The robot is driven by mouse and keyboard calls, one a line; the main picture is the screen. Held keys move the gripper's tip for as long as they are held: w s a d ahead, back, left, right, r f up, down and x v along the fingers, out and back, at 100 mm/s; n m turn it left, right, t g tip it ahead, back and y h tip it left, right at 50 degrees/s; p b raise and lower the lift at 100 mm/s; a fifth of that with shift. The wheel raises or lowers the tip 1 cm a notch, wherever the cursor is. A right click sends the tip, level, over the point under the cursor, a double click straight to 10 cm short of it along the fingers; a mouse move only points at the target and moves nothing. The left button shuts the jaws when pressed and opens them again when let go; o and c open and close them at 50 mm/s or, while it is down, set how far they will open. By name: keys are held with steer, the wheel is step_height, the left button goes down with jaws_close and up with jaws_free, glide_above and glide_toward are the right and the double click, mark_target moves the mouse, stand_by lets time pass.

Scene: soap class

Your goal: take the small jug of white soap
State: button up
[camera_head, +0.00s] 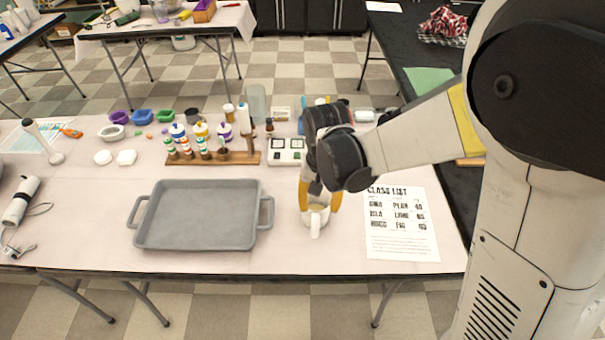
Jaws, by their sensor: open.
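The small white jug (317,218) stands on the table between the grey tray and the class list sheet. Its handle side faces the front edge of the table. My gripper (306,198) points down at the jug from above, with its yellow-orange fingers spread at the jug's upper part. The gripper is open. The fingers and the dark wrist hide the jug's top, so I cannot tell what is inside it or whether the fingers touch it.
A grey tray (200,243) lies left of the jug. A printed class list (400,225) lies to the right. A wooden rack (240,158) with small bottles, moulds and other containers stand behind. The table's front edge is close to the jug.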

mark_target(316, 225)
step_height(316, 225, down, 5)
steer(key=shift+s+d+f+b, duration=0.1)
steer(key=shift+b, duration=0.95)
steer(key=f+b, duration=0.1)
steer(key=f, duration=0.1)
steer(key=f+b, duration=0.1)
steer(key=f, duration=0.1)
steer(key=f+b, duration=0.1)
steer(key=shift+a+f, duration=0.4)
steer(key=shift+r, duration=0.1)
jaws_close()
